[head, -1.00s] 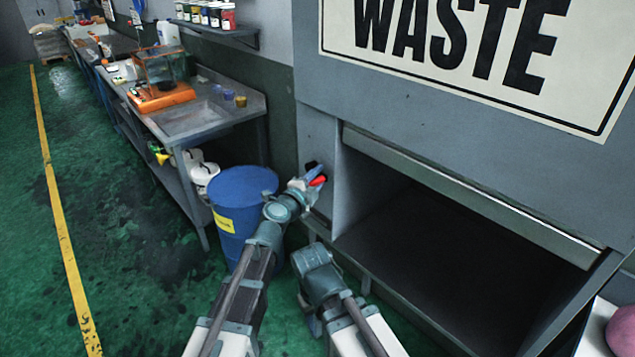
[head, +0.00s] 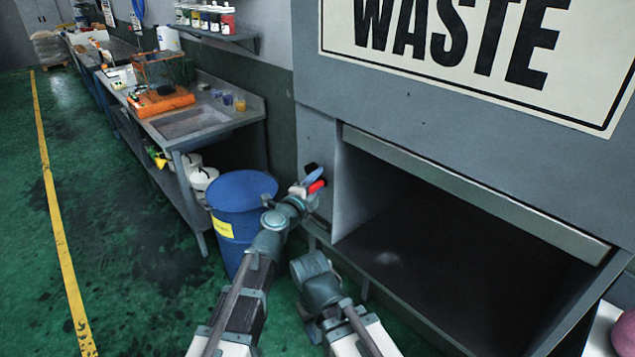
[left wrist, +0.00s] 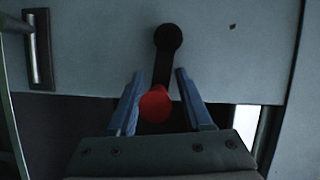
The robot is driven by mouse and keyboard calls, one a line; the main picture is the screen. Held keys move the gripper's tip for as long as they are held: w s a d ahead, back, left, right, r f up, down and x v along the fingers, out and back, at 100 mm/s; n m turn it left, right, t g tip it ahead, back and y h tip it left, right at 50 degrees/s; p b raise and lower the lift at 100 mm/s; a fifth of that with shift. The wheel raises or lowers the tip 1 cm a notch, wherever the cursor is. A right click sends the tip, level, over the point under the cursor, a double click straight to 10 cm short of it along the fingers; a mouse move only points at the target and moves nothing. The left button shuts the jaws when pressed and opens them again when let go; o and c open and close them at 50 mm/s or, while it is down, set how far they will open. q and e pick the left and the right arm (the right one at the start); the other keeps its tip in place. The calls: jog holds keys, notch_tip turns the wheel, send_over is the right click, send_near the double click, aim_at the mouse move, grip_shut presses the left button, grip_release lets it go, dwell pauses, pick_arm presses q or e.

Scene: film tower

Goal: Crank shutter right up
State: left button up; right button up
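A crank sits on the grey wall left of the shutter opening. In the left wrist view its black hub is at the top, its arm points down, and its red knob (left wrist: 155,104) is at the lower end. My left gripper (left wrist: 160,98) has its two blue fingers on either side of the knob, with a visible gap at the right finger. In the head view the left gripper (head: 308,186) is at the red knob (head: 317,187). The shutter's lower edge (head: 470,190) is raised above a dark opening. My right gripper is not visible.
A blue drum (head: 242,200) stands just left of my left arm. A grey bench (head: 190,125) with an orange tray (head: 162,102) runs along the left wall. A WASTE sign (head: 470,75) is above the shutter. Green floor (head: 130,260) is clear at left.

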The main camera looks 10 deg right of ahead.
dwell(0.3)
pick_arm(q)
jog(key=v, duration=1.2)
jog(key=shift+p, duration=0.3)
jog(key=shift+c, duration=0.5)
jog(key=shift+w+r, duration=0.1)
jog(key=shift+r, duration=0.15)
jog(key=shift+c, duration=1.2)
jog(key=r+n+p, duration=0.1)
jog(key=p, duration=0.1)
jog(key=w+r+n+g+h+p, duration=0.1)
jog(key=a+r+n+p, duration=0.1)
jog(key=r+p, duration=0.1)
jog(key=shift+w+a+n+g+p, duration=0.15)
jog(key=shift+w+n+g+p, duration=0.15)
jog(key=shift+n+g, duration=0.1)
grip_shut()
jog(key=a+r+n+g+h+p, duration=0.2)
jog(key=a+r+n+g+p, duration=0.2)
jog(key=n+p, duration=0.3)
jog(key=shift+s+a+n, duration=0.2)
jog(key=shift+s+n, duration=0.05)
jog(key=shift+n, duration=0.75)
